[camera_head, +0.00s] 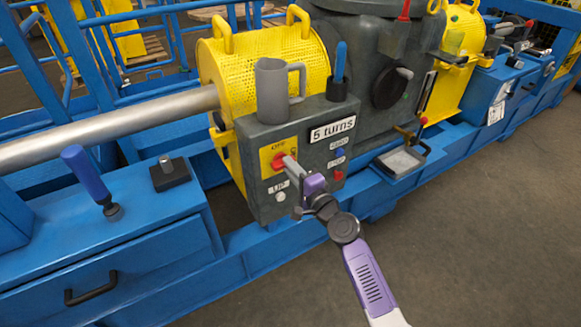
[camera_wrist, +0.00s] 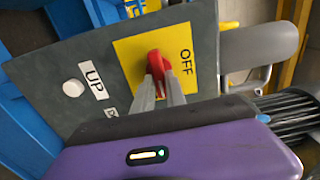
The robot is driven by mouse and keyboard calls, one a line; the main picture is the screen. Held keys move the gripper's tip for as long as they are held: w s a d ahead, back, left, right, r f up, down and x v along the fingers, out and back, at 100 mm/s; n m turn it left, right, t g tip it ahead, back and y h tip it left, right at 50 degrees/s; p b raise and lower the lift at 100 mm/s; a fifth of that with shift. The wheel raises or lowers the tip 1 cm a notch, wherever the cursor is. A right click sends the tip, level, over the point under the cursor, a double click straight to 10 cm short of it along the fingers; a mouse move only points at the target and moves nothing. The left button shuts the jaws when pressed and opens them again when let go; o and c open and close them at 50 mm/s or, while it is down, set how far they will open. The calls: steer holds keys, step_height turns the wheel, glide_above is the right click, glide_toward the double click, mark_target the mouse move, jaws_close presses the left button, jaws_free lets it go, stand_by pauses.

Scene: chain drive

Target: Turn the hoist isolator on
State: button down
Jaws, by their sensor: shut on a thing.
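The hoist isolator is a red rotary knob (camera_wrist: 157,62) on a yellow plate (camera_wrist: 128,62) marked OFF, on the grey control box (camera_head: 250,140). The knob also shows in the head view (camera_head: 278,161), partly covered by my gripper. In the wrist view the OFF label lies to the right of the knob. My gripper (camera_wrist: 163,82) is shut on the knob, with its two fingers on either side of the red grip. In the head view my gripper (camera_head: 288,163) reaches the box from the lower right. Part of the plate is hidden behind the fingers.
A white button (camera_wrist: 73,88) labelled UP sits beside the plate. Blue and red buttons (camera_head: 339,154) are at the box's right, below a "5 turns" sign (camera_head: 332,129). A grey mug (camera_head: 272,90) stands on top. Open floor (camera_head: 480,240) lies at right.

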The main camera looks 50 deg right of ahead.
steer(key=shift+s+d+f, duration=0.1)
stand_by(0.3)
steer(key=c, duration=1.4)
jaws_free()
steer(key=shift+o, duration=0.2)
steer(key=v, duration=0.7)
steer(key=shift+s, duration=0.35)
